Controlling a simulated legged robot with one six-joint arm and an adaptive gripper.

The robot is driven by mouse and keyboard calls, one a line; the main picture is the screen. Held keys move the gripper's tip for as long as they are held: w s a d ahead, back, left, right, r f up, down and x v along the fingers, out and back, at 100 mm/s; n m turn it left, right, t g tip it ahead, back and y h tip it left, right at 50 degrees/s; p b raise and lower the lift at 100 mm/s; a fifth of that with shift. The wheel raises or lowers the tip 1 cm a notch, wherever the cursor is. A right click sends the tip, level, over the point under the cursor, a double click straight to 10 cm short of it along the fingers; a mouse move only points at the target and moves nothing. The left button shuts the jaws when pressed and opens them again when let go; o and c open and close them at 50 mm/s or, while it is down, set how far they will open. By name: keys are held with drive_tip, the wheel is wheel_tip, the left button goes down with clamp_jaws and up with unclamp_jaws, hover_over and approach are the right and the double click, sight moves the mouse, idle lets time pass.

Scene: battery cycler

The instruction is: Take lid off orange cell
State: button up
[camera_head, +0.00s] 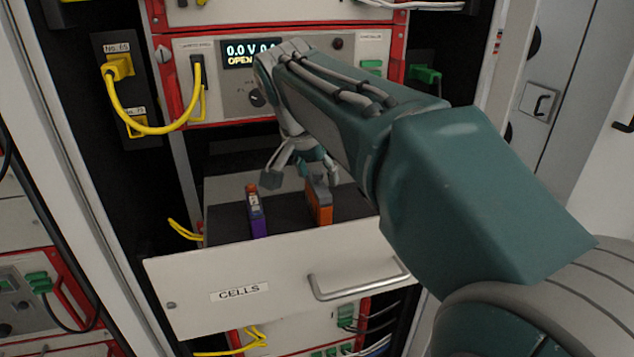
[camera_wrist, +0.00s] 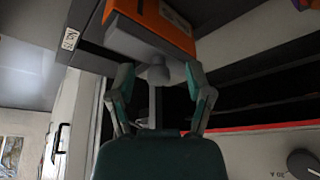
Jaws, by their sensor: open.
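The orange cell (camera_head: 320,210) stands in the open drawer, with a grey lid (camera_head: 318,184) on its top. In the wrist view the orange cell (camera_wrist: 172,22) is at the top, with its grey lid (camera_wrist: 140,40) and a small knob (camera_wrist: 158,74) on the lid. My gripper (camera_head: 302,177) is open over the drawer, close to the lid. In the wrist view my gripper (camera_wrist: 159,72) has one finger on each side of the knob, apart from it. Whether the fingertips are level with the knob is hard to tell.
A purple cell (camera_head: 256,212) stands left of the orange one in the drawer, whose front (camera_head: 235,290) is labelled CELLS. A cycler unit with a display (camera_head: 250,53) sits above. Yellow cables (camera_head: 150,130) hang at the left. Free drawer floor lies between the cells.

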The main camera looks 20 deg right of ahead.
drive_tip(key=shift+f, duration=0.15)
clamp_jaws()
